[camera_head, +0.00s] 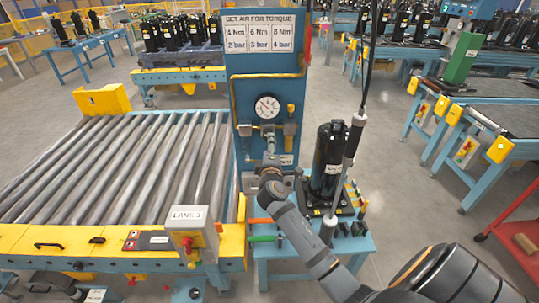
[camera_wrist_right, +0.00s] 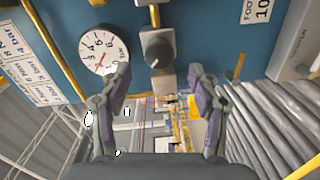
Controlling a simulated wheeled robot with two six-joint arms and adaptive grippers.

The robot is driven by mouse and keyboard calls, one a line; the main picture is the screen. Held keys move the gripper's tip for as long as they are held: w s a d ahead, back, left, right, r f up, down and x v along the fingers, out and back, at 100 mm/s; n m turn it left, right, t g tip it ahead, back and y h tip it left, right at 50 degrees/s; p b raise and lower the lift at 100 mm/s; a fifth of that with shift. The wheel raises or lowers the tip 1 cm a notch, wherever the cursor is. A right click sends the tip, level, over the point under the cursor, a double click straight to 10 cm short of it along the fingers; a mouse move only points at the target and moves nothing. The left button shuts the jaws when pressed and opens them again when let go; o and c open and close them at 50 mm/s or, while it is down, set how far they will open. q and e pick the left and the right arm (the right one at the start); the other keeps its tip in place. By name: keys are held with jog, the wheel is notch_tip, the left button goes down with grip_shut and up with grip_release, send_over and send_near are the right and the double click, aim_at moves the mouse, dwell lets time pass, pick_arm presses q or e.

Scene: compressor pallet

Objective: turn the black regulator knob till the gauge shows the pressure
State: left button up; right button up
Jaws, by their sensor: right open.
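The black regulator knob (camera_wrist_right: 157,52) sits on a grey block on the blue panel in the right wrist view. The white round gauge (camera_wrist_right: 102,50) is beside it; its needle reading is too small to tell. The gauge also shows in the head view (camera_head: 267,106). My right gripper (camera_wrist_right: 157,85) is open, its two fingers apart. The knob shows beyond the fingertips, roughly centred between them, and nothing is held. In the head view my right wrist blocks most of the gripper, below the gauge. My left gripper is out of view.
A torque sign (camera_head: 261,33) lists 2, 3 and 4 bar. A roller conveyor (camera_head: 110,165) lies left of the panel. A black compressor (camera_head: 328,160) and a hanging tool (camera_head: 345,165) stand close right of my right arm.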

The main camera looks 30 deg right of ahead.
jog(key=v, duration=0.6)
jog(key=s+a+f+m+g+y, duration=0.1)
jog(key=s+a+f+g+y, duration=0.2)
jog(key=f, duration=1.5)
jog(key=s+f+m+g+y, duration=0.1)
jog(key=s+f+g+y, duration=0.3)
jog(key=f, duration=1.3)
jog(key=s+a+f+m+g, duration=0.2)
jog(key=s+f+m+g, duration=0.1)
jog(key=s+f, duration=1.35)
jog(key=s+a+f+m+g, duration=0.1)
jog(key=s+f, duration=0.3)
jog(key=s, duration=0.7)
jog(key=s+a+f+m+g+y, duration=0.1)
jog(key=s+f+m+g, duration=0.1)
jog(key=s, duration=1)
jog(key=shift+f+m+g+y, duration=0.3)
jog(key=shift+f+m+g, duration=0.1)
jog(key=shift+f+m, duration=0.5)
